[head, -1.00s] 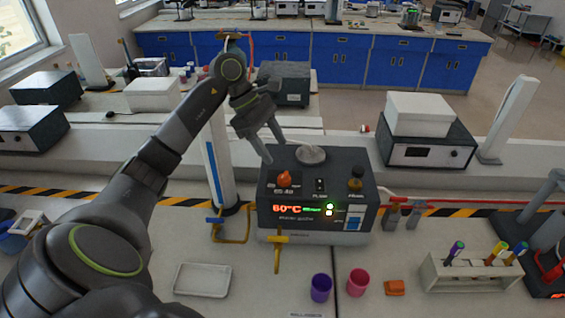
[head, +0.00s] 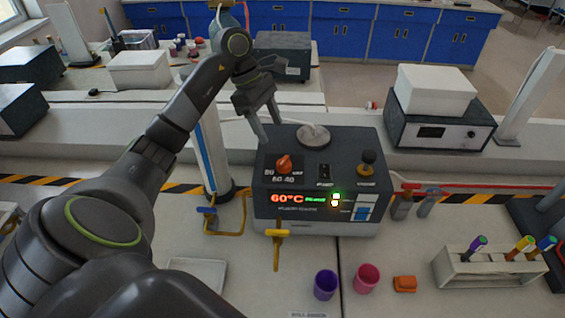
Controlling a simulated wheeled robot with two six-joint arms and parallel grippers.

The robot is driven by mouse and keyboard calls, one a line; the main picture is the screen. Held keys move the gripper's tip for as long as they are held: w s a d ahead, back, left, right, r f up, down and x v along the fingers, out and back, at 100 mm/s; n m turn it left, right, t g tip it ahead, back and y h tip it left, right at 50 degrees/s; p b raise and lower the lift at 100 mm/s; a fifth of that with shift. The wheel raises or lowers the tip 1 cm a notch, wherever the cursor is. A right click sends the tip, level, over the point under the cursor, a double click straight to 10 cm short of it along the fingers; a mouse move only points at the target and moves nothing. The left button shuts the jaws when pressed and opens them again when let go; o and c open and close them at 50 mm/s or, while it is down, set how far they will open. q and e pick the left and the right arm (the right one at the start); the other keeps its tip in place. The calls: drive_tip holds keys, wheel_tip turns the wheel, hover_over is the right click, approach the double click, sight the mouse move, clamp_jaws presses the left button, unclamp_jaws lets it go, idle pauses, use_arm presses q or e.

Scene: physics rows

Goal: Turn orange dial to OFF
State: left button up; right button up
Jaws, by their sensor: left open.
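The orange dial (head: 284,164) sits on the sloped top panel of a dark grey machine (head: 320,226), at its left side, with small white markings around it. The machine's front display reads 60°C in red, with a green light beside it. My left gripper (head: 270,131) is open and empty, its two fingers pointing down at the machine's back left edge. It is above and behind the dial in the picture, apart from it. My right gripper is not in view.
A black knob (head: 367,163) and a switch share the panel. A yellow valve handle (head: 277,240) stands in front. A purple cup (head: 326,284), a pink cup (head: 366,278), an orange block (head: 404,284) and a tube rack (head: 490,270) stand on the bench front.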

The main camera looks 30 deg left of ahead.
use_arm(q)
drive_tip(key=b, duration=0.3)
hover_over(284, 159)
drive_tip(key=a, duration=0.2)
drive_tip(key=f, duration=0.5)
drive_tip(key=shift+s, duration=0.2)
drive_tip(key=b+x, duration=0.1)
drive_tip(key=x, duration=0.2)
drive_tip(key=shift+f+b, duration=0.15)
drive_tip(key=shift+b, duration=0.15)
drive_tip(key=shift+d+f, duration=0.15)
drive_tip(key=shift+f, duration=0.25)
drive_tip(key=shift+d, duration=0.1)
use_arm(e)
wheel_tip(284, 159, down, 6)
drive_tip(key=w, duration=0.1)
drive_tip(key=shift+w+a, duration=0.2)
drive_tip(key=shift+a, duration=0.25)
use_arm(q)
drive_tip(key=shift+c, duration=0.3)
drive_tip(key=c, duration=0.9)
drive_tip(key=shift+b, duration=0.3)
drive_tip(key=shift+c, duration=0.2)
